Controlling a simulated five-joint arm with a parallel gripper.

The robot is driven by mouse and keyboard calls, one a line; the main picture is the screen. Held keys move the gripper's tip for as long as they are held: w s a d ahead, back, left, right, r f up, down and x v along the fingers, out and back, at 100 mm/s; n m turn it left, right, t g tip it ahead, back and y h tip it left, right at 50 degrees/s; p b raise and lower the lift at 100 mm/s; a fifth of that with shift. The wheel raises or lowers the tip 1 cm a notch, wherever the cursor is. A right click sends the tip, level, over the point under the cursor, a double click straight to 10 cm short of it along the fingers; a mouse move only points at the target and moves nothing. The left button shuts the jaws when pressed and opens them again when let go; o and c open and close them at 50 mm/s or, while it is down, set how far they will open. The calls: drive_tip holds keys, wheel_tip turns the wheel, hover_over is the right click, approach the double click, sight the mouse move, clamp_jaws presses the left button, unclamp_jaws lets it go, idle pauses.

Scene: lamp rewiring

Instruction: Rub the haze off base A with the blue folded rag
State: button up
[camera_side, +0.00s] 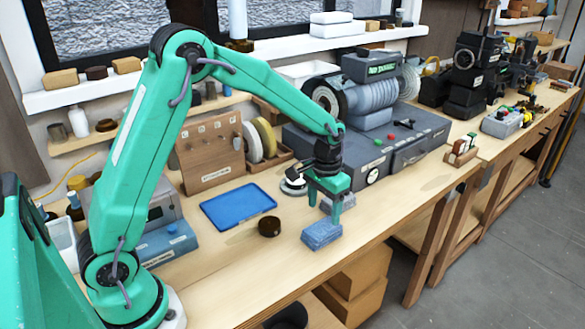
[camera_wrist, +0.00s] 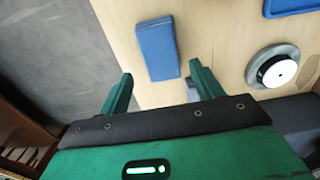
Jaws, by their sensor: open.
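A blue folded rag (camera_side: 321,234) lies near the front edge of the bench. In the wrist view the rag (camera_wrist: 157,48) lies just beyond and between my fingertips. My gripper (camera_side: 327,208) is open and empty, just behind the rag in the side view, with its fingers pointing down; it also shows in the wrist view (camera_wrist: 160,70). A round grey base with a black ring and white top (camera_wrist: 275,67) sits right of my fingers there, and partly behind my gripper in the side view (camera_side: 292,187). I cannot read a letter or see haze on it.
A blue tray (camera_side: 238,207) and a small dark round cup (camera_side: 269,228) lie left of my gripper. A grey block (camera_wrist: 191,90) shows partly beside my right finger. A large grey machine (camera_side: 370,150) stands behind. The bench front right of the rag is clear.

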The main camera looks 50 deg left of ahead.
sight(322, 228)
drive_tip(key=shift+f, duration=3.3)
drive_tip(key=c, duration=0.6)
drive_tip(key=shift+c, duration=0.2)
drive_tip(key=shift+r, duration=0.15)
drive_tip(key=shift+r, duration=2.35)
